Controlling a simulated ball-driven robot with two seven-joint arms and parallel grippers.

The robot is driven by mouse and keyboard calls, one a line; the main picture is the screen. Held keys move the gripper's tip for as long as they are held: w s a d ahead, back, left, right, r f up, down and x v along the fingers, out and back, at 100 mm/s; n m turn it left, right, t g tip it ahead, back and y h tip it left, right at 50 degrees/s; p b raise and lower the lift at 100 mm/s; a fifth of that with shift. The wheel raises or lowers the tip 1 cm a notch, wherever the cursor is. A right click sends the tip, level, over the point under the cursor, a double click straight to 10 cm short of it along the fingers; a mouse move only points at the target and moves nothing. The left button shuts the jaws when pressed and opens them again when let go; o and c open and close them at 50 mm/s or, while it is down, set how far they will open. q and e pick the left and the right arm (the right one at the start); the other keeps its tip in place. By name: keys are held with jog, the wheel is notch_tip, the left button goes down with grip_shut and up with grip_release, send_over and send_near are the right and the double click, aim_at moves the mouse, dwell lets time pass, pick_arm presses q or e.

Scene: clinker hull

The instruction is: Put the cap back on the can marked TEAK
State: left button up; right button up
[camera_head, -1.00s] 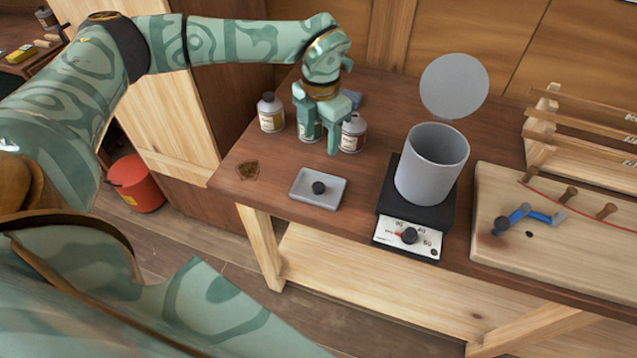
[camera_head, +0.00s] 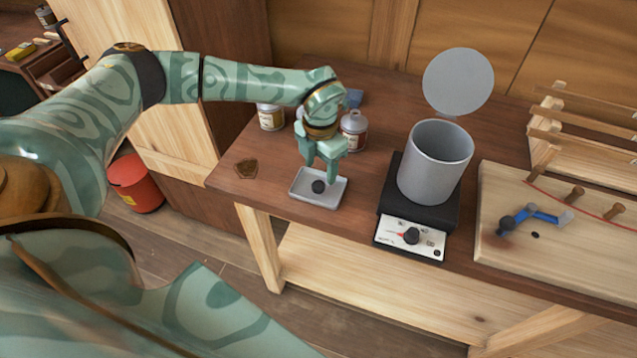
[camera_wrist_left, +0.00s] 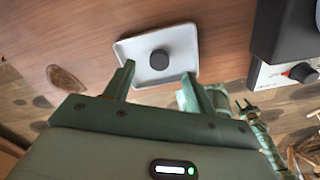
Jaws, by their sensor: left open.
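The black cap (camera_head: 318,187) lies in a small grey tray (camera_head: 304,198) near the table's front edge. The cap (camera_wrist_left: 159,60) also shows in the left wrist view, inside the tray (camera_wrist_left: 131,49). My left gripper (camera_head: 321,175) is open and empty, with its fingers just above the tray around the cap's far side. In the left wrist view the fingers (camera_wrist_left: 157,82) stand apart below the cap in the picture. Two cans show behind the gripper: one at the left (camera_head: 270,117) and one at the right (camera_head: 354,130). Their labels are too small to read.
A board (camera_head: 560,262) with pegs and a blue tool lies farther right. A brown stain (camera_head: 246,168) marks the table left of the tray.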

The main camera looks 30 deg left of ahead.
aim_at(318, 185)
pick_arm(q)
jog(key=f, duration=0.2)
jog(key=f+b, duration=0.1)
jog(key=f, duration=0.1)
jog(key=shift+s, duration=0.35)
jog(key=shift+f, duration=0.5)
jog(key=shift+r, duration=0.1)
jog(key=c, duration=1)
